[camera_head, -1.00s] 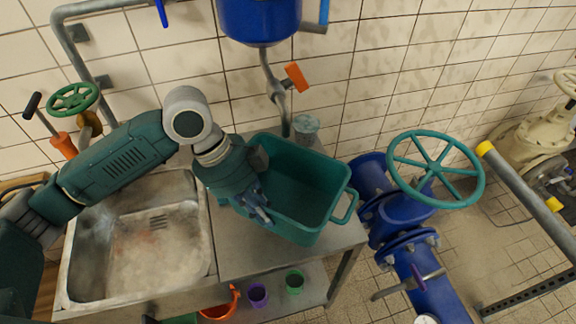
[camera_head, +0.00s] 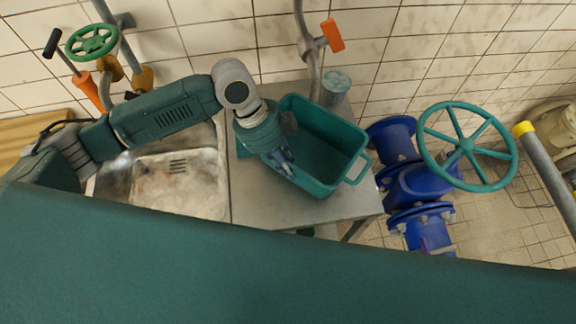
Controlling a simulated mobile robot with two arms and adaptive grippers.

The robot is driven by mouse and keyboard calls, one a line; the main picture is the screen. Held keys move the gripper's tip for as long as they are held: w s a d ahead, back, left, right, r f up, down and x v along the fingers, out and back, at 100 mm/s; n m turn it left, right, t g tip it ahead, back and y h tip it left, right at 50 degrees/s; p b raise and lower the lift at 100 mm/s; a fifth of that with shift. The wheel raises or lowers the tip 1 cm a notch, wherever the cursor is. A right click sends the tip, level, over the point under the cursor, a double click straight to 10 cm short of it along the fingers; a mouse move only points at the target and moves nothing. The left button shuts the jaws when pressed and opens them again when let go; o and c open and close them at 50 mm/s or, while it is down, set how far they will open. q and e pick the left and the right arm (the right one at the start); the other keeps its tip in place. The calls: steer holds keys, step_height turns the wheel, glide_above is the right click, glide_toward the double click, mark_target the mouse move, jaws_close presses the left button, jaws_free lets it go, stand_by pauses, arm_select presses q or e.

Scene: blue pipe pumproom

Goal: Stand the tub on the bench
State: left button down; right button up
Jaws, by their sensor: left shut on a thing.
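The tub (camera_head: 345,146) is a teal open box with a loop handle on its right end. It is over the right part of the metal bench (camera_head: 262,200), beside the sink. I cannot tell from above whether its base touches the bench top. My left gripper (camera_head: 284,158) is at the tub's left side, shut on its wall; the arm partly hides that end. My right gripper is not in view.
A metal sink (camera_head: 180,187) lies left of the tub. A grey cylinder (camera_head: 336,84) stands behind the tub. Blue pipework (camera_head: 395,140) with a large teal handwheel (camera_head: 467,146) rises close at the right. A broad teal surface blocks the lower view.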

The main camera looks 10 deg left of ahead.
arm_select(q)
steer(key=shift+f, duration=0.65)
steer(key=c, duration=1.9)
jaws_free()
steer(key=b+v, duration=0.3)
steer(key=v, duration=0.9)
